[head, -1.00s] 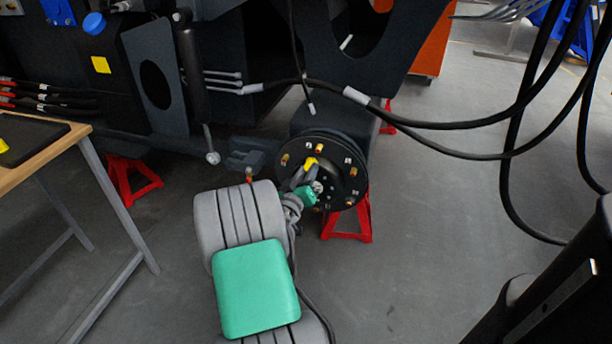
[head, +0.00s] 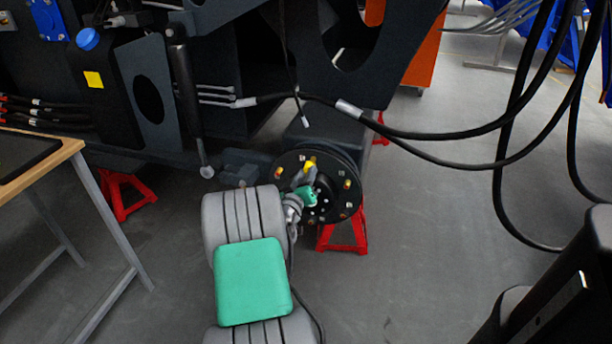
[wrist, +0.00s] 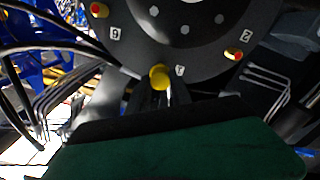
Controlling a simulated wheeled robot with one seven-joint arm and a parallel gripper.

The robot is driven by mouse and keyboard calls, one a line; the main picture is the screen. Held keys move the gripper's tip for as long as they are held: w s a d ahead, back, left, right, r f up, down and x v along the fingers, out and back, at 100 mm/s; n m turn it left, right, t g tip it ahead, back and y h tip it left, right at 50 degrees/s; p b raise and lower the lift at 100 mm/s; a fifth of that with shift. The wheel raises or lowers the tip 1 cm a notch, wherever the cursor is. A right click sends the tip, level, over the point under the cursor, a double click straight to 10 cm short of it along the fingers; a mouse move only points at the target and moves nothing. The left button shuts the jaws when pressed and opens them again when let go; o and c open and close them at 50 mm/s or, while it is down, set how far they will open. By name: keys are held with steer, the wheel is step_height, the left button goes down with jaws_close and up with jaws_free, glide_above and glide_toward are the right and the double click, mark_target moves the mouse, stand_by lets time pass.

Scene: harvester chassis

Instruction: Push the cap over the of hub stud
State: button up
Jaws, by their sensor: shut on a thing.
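The hub (head: 335,205) is a round black flange with several studs around its face, some with orange-yellow ends. My gripper (head: 304,174) is in front of its upper part, shut on a yellow cap (head: 309,166). In the wrist view the cap (wrist: 159,77) shows at the dark fingertips of my gripper (wrist: 156,92), beside the hub label "1". Red-and-yellow stud ends show by label "6" (wrist: 98,9) and label "2" (wrist: 233,54). The stud at label "1" is hidden, so I cannot tell whether the cap is around it or in front of it.
A red stand (head: 343,235) is below the hub. Black hoses (head: 430,138) loop across the right side. A wooden-topped table (head: 60,160) stands at the left. The dark chassis (head: 150,90) fills the back. Grey floor is open at right of the hub.

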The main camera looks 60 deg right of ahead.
steer(key=shift+d, duration=0.15)
steer(key=shift+w+d, duration=0.15)
steer(key=shift+d, duration=0.65)
steer(key=shift+w+d, duration=0.1)
steer(key=shift+d, duration=0.65)
steer(key=o, duration=1.1)
steer(key=shift+c, duration=0.2)
steer(key=shift+a, duration=0.1)
steer(key=a, duration=0.1)
steer(key=a+b, duration=0.1)
steer(key=a, duration=0.2)
steer(key=shift+s+a, duration=0.35)
steer(key=shift+a, duration=0.05)
